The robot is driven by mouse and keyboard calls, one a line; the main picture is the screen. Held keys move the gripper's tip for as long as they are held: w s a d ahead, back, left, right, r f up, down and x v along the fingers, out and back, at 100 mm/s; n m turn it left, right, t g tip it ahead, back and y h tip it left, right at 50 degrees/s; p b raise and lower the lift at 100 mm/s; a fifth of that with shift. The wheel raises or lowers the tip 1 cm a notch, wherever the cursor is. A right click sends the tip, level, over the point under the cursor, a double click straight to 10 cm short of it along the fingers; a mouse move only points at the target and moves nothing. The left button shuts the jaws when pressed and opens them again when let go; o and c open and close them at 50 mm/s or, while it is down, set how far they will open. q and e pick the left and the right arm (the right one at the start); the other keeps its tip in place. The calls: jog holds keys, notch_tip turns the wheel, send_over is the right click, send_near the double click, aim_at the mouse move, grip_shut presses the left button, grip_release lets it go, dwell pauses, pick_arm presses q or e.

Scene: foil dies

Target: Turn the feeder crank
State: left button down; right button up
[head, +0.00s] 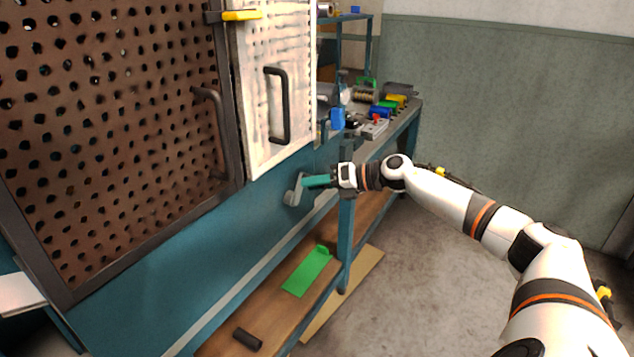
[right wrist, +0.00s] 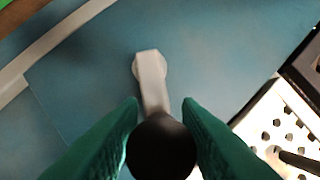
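The feeder crank (head: 292,194) is a light grey arm on the blue side panel of the machine, below the white door. In the right wrist view the grey crank arm (right wrist: 151,75) runs from its hub on the panel to a round black knob (right wrist: 161,148). My right gripper (head: 308,182) reaches the crank from the right in the head view. In the wrist view its green fingers (right wrist: 160,108) lie against both sides of the knob, closed on it. The knob is hidden in the head view. My left gripper is not in view.
A perforated brown panel (head: 110,110) and a white door (head: 275,90) with a black handle are above left. A bench (head: 412,108) with coloured parts stands behind. A green piece (head: 308,272) and a dark cylinder (head: 248,339) lie on the lower shelf. Floor at right is clear.

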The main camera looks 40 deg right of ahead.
jog(key=shift+o, duration=0.9)
jog(key=shift+r, duration=0.1)
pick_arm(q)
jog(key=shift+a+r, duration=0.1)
pick_arm(e)
jog(key=shift+d, duration=0.1)
jog(key=shift+s+d, duration=0.1)
jog(key=shift+s, duration=0.05)
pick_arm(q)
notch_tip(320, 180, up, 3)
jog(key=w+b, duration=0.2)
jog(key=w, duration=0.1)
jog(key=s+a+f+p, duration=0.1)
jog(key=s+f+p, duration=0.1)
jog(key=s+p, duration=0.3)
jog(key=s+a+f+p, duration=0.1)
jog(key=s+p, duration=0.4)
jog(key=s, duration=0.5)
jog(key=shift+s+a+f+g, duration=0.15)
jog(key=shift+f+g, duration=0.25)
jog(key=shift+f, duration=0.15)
pick_arm(e)
jog(key=v, duration=1.1)
jog(key=shift+s, duration=0.3)
jog(key=shift+r, duration=0.1)
